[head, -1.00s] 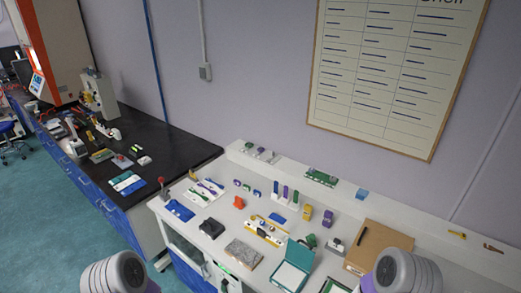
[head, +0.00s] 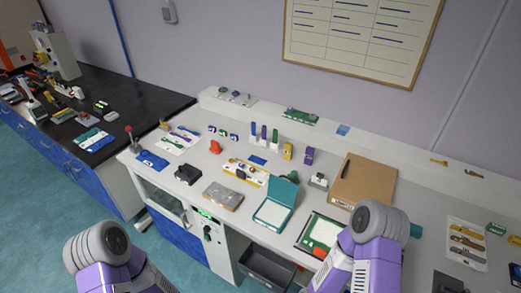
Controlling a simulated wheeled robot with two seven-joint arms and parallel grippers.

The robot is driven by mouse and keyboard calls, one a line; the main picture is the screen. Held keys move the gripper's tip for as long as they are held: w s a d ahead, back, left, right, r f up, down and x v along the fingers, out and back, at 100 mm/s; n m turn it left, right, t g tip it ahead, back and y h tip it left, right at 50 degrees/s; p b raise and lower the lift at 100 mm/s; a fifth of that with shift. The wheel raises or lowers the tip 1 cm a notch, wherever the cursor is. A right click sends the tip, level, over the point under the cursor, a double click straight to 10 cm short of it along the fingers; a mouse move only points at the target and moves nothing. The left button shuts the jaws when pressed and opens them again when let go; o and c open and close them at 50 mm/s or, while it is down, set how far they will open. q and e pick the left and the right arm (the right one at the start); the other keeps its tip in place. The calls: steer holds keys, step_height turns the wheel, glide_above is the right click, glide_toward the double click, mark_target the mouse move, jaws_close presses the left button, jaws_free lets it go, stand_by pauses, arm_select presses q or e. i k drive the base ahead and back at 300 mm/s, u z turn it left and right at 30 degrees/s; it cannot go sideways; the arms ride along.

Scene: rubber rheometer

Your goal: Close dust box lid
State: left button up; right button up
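The dust box looks to be the teal box (head: 271,214) with a pale inside, on the white bench right of the middle in the head view. Its teal lid (head: 284,190) stands open, tilted up along the back edge. My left arm shows at the lower left and my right arm at the lower right, to the right of the box. Neither arm touches the box. The fingers of both grippers are out of the picture.
A dark bin (head: 267,267) sits below the bench front. A yellow-and-white tool (head: 245,172) lies behind the box.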

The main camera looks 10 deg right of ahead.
mark_target(281, 190)
steer(key=z, duration=4.5)
steer(key=k, duration=2.55)
steer(key=u, duration=0.8)
